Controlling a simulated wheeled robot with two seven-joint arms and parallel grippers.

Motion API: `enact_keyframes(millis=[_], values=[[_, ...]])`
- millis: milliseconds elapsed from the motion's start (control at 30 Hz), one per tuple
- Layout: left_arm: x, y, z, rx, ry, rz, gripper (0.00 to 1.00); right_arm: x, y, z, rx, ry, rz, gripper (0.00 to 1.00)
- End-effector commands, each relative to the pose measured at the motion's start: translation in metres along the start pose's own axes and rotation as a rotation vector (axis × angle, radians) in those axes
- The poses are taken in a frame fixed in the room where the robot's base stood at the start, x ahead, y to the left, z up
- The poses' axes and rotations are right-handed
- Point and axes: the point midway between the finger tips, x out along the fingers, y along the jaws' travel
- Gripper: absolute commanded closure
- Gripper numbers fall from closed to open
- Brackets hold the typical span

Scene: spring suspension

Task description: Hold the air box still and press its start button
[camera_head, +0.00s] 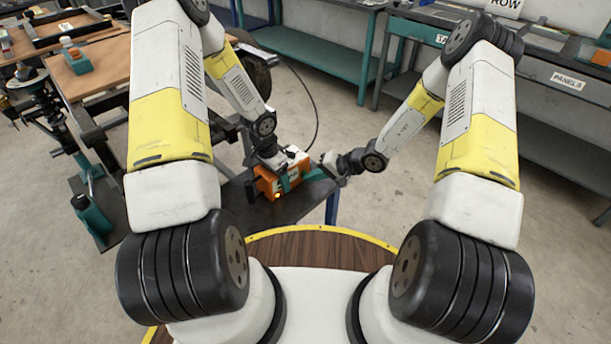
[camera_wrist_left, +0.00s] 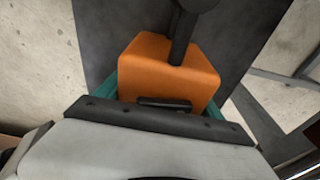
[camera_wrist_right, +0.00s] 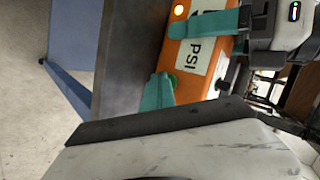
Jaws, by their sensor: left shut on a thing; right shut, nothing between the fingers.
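The air box (camera_head: 266,185) is an orange box standing on a small dark table. In the left wrist view its orange top (camera_wrist_left: 150,62) lies between the teal fingers of my left gripper (camera_wrist_left: 165,92), which is shut on it. The right wrist view shows its face with a white "PSI" label (camera_wrist_right: 195,55), a lit amber lamp (camera_wrist_right: 179,10) and a green button (camera_wrist_right: 173,82). My right gripper (camera_wrist_right: 157,93) is shut and empty, its teal tip right beside the green button. I cannot tell whether it touches. In the head view my right gripper (camera_head: 317,175) comes in from the right.
The dark table (camera_head: 240,207) has bare surface left of the box. A black hose (camera_head: 314,105) arcs behind it. A teal-based object (camera_head: 92,215) stands to the left. A wooden workbench (camera_head: 100,66) is at the far left, and teal benches (camera_head: 318,57) stand behind.

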Motion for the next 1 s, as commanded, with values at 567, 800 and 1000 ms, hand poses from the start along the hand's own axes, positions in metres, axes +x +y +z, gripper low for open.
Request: enact_keyframes(millis=[567, 800, 1000], values=[[0.000, 0.002, -0.001, 0.006, 0.001, 0.003, 0.79, -0.003, 0.001, 0.001, -0.001, 0.002, -0.003, 1.00], [0.000, 0.002, -0.001, 0.004, 0.001, 0.002, 0.79, -0.012, 0.007, 0.008, -0.001, 0.001, -0.001, 1.00], [0.000, 0.001, -0.001, 0.003, 0.001, 0.001, 0.79, -0.012, 0.008, 0.009, -0.001, 0.001, -0.001, 1.00]])
